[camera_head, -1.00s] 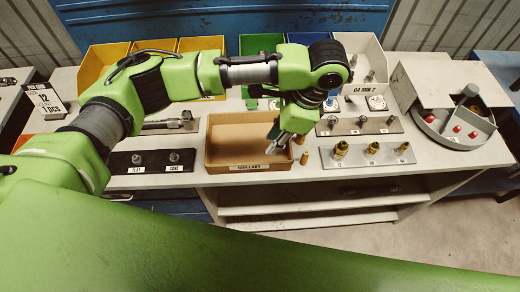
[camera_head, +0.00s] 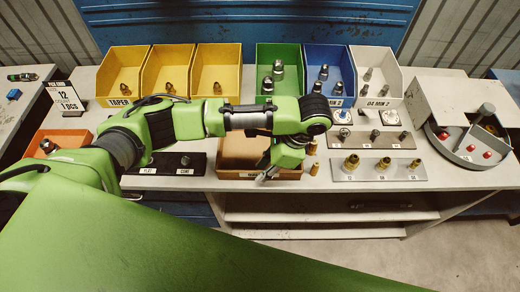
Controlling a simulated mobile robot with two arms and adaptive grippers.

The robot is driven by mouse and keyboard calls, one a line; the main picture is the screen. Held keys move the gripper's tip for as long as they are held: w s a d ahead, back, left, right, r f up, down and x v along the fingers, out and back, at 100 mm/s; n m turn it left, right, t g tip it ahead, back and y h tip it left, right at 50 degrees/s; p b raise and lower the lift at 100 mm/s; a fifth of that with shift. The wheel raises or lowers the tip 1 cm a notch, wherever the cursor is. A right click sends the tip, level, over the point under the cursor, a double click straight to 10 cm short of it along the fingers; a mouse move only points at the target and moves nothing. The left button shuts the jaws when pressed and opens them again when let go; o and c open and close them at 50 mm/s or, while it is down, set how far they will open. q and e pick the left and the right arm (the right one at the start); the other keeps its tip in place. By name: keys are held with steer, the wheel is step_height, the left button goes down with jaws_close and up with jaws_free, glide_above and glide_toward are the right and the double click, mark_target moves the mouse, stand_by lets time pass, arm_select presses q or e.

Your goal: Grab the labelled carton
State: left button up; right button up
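The labelled carton (camera_head: 238,148) is a shallow, open brown box with a white label on its front wall. It sits near the front edge of the bench. My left arm crosses in front of it and hides part of its inside. My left gripper (camera_head: 266,177) points down at the right part of the carton's front wall, by the label. I cannot tell whether its fingers touch the wall or how far apart they are. My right gripper is not in view.
Brass fittings (camera_head: 314,169) stand just right of the carton. A grey plate with fittings (camera_head: 400,172) lies further right, beside a round tray (camera_head: 468,148). Yellow, green, blue and white bins (camera_head: 376,104) line the back. A black plate (camera_head: 196,168) lies left of the carton.

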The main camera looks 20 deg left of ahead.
arm_select(q)
steer(key=shift+x, duration=1.25)
steer(key=shift+a, duration=0.1)
jaws_close()
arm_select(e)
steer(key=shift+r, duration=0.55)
arm_select(q)
steer(key=shift+r, duration=0.15)
